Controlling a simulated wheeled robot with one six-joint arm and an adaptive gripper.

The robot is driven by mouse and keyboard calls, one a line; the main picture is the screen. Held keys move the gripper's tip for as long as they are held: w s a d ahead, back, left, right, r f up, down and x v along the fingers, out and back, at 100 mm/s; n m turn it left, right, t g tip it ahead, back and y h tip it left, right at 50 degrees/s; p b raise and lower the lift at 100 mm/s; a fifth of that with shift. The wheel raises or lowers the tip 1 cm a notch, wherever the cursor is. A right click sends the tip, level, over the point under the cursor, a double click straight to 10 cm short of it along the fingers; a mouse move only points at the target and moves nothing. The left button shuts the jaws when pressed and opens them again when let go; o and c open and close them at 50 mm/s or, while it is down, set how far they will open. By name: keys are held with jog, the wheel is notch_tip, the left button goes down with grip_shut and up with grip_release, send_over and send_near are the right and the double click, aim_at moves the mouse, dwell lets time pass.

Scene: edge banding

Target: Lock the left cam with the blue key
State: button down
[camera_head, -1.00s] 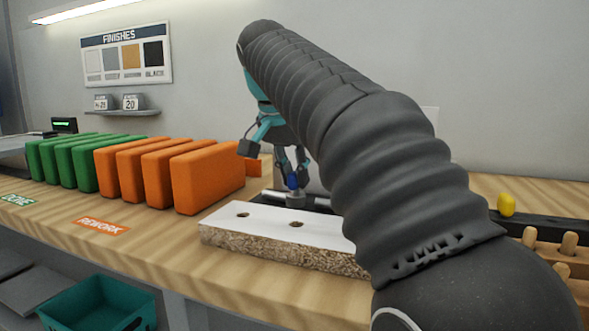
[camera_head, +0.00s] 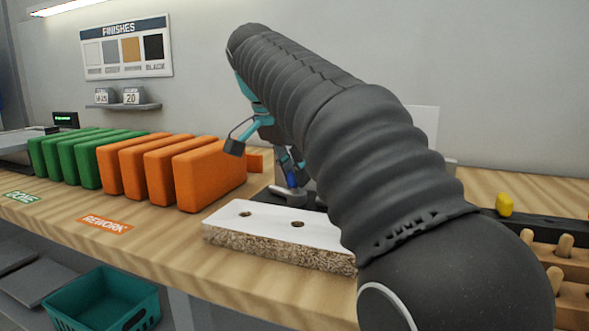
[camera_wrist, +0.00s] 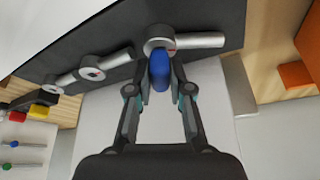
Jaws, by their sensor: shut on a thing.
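My gripper (camera_wrist: 161,78) is shut on the blue key (camera_wrist: 160,68) in the wrist view. The key's far end is at the round hub of a silver cam (camera_wrist: 200,40); I cannot tell how deep it sits. This cam is the one nearest the orange blocks, the left one in the head view. Its lever points right in the wrist view, and a small red mark shows on the hub. Two more cams (camera_wrist: 92,73) (camera_wrist: 52,85) stand along the same dark strip (camera_wrist: 110,35). In the head view the gripper (camera_head: 291,176) and blue key (camera_head: 292,181) are partly hidden behind my arm.
A white-topped chipboard panel (camera_head: 270,225) lies in front of the cams. Orange blocks (camera_head: 210,175) and green blocks (camera_head: 90,165) stand to the left. A yellow key (camera_head: 504,204) and a wooden peg rack (camera_head: 570,265) are at right. A teal basket (camera_head: 105,300) sits below.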

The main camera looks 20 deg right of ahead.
jog(key=shift+w, duration=0.1)
jog(key=shift+w+a+f+m+g, duration=0.1)
jog(key=shift+m+g, duration=0.4)
jog(key=shift+m, duration=0.6)
jog(key=m+g, duration=0.1)
jog(key=m, duration=0.1)
jog(key=shift+m, duration=0.3)
jog(key=shift+h, duration=0.3)
